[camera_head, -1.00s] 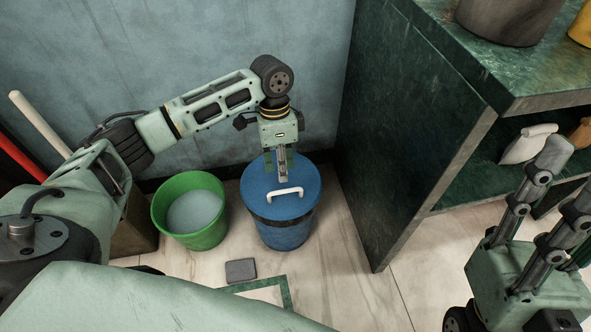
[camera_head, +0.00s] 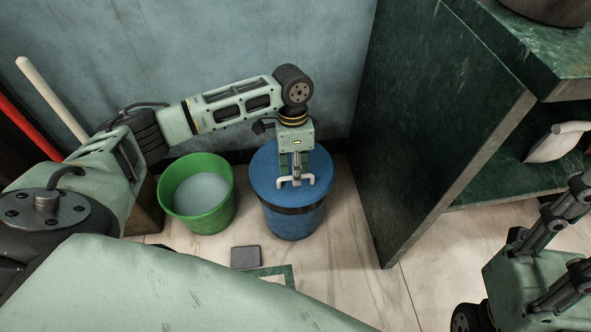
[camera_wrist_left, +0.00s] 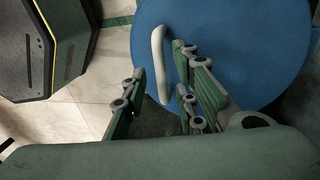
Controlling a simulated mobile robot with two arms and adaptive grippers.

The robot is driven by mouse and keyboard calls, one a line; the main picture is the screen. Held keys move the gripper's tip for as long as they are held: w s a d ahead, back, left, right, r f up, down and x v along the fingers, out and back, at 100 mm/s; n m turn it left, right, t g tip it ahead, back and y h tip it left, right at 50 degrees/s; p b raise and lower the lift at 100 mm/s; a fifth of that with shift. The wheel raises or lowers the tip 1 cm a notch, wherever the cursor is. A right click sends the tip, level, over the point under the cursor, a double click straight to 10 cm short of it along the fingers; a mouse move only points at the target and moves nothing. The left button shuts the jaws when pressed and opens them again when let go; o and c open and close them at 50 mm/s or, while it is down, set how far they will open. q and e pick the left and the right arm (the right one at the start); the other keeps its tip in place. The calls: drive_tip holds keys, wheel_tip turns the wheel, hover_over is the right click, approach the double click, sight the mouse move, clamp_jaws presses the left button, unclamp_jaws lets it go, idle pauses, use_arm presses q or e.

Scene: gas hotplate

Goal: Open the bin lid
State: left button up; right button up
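The bin (camera_head: 292,224) is a blue round bin on the floor, with its blue lid (camera_head: 265,178) on top and closed. A white arched handle (camera_head: 309,180) stands on the lid. My left gripper (camera_head: 296,180) is pointing down at the handle and hides its middle. In the left wrist view the handle (camera_wrist_left: 160,62) lies between the two spread fingers of the left gripper (camera_wrist_left: 157,78), with gaps on both sides. The lid (camera_wrist_left: 245,40) fills the upper right there. My right gripper (camera_head: 578,245) is at the right edge, with its fingers apart and empty, partly cut off.
A green bucket (camera_head: 224,212) stands just left of the bin. A dark green cabinet (camera_head: 425,120) rises close on the right. The wall (camera_head: 200,50) is behind. A grey block (camera_head: 245,257) lies on the floor in front.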

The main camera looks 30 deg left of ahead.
use_arm(q)
clamp_jaws()
idle(0.3)
